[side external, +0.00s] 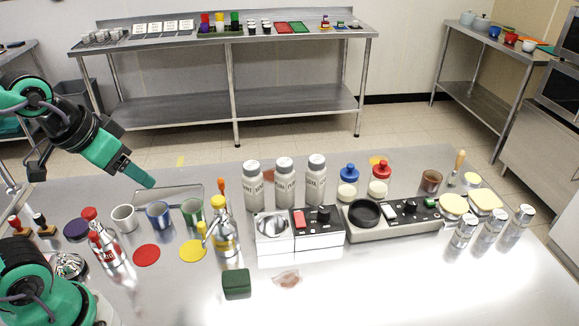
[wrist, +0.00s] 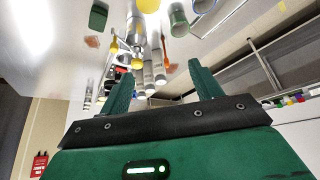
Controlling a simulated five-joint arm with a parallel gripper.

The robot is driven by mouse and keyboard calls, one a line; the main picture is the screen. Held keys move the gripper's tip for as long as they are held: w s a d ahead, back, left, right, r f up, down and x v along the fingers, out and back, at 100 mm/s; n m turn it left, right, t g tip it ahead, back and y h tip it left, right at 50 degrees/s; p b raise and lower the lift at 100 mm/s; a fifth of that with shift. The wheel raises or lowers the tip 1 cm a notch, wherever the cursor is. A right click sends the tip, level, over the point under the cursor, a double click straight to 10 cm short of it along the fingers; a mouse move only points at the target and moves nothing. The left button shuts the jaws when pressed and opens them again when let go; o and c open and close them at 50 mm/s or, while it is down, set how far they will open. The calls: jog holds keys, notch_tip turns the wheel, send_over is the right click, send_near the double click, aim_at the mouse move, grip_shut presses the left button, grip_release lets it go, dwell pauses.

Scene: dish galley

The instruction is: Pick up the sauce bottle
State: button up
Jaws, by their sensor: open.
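A bottle with a red top and red label (side external: 103,243) stands at the left of the steel table in the side view. A bottle with a yellow pump top and yellow label (side external: 224,238) stands further right; it also shows in the wrist view (wrist: 136,32). I cannot tell from the labels which is the sauce bottle. My gripper (side external: 149,183) is in the air above the table's far left part, behind the mugs and apart from both bottles. In the wrist view its green fingers (wrist: 161,69) are spread with nothing held between them.
Several mugs, including a blue one (side external: 158,214) and a green one (side external: 193,211), stand between the two bottles. A red disc (side external: 146,255) and a yellow disc (side external: 193,250) lie in front. White canisters (side external: 285,185) and a grey appliance (side external: 400,222) stand right.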

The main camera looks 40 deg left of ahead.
dwell(0.3)
jog(key=n+g, duration=0.4)
jog(key=n, duration=0.9)
send_near(251, 164)
jog(key=s+a, duration=0.1)
jog(key=s, duration=0.4)
jog(key=w+f+n, duration=0.1)
jog(key=w+f, duration=0.1)
jog(key=w+f+n+g, duration=0.1)
jog(key=w+f+n, duration=0.1)
jog(key=w+d+f+n, duration=0.1)
jog(key=w+f, duration=0.1)
jog(key=shift+f+n+g, duration=0.3)
jog(key=shift+f, duration=0.1)
jog(key=shift+w+f, duration=0.15)
jog(key=shift+f, duration=0.2)
jog(key=shift+d+f, duration=0.1)
jog(key=shift+f, duration=3.75)
